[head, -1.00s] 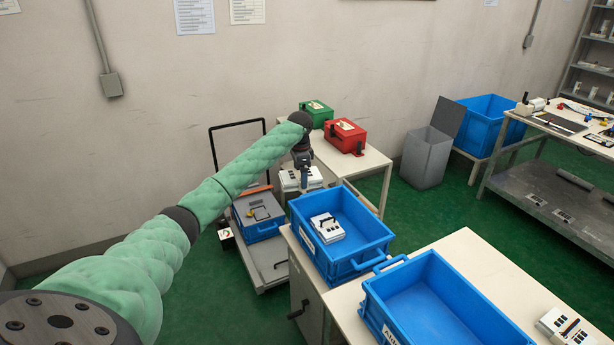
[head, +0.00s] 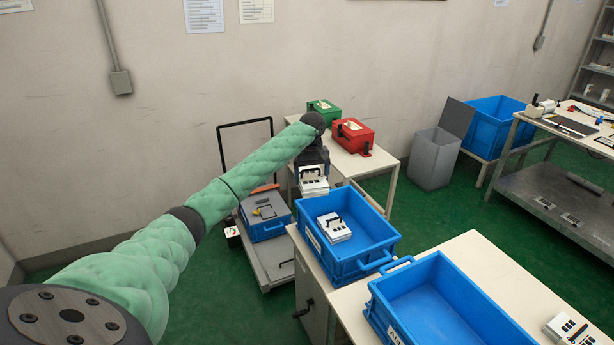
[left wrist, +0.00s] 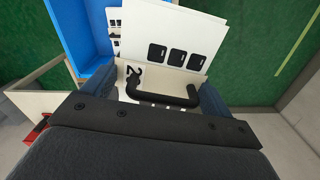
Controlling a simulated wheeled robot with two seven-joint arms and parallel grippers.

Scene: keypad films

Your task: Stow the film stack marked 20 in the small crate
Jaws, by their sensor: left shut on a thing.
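My left gripper (head: 314,172) is shut on the black handle of a white film stack (head: 314,187). The stack hangs under it, behind the nearer blue crates. In the left wrist view the held stack (left wrist: 175,45) shows black key squares and a "2" beside the handle (left wrist: 160,92); the rest of its mark is hidden. One blue crate (head: 362,268) holds another white film stack (head: 334,227) with a black handle. A second blue crate (head: 440,338) at the front is empty. Which crate is the small one I cannot tell for sure. My right gripper is out of view.
A green box (head: 323,110) and a red box (head: 352,134) stand on the back table (head: 376,163). A trolley (head: 275,265) with a blue, grey-topped box (head: 264,230) is left of the crates. Another film stack (head: 568,329) lies on the front table, right.

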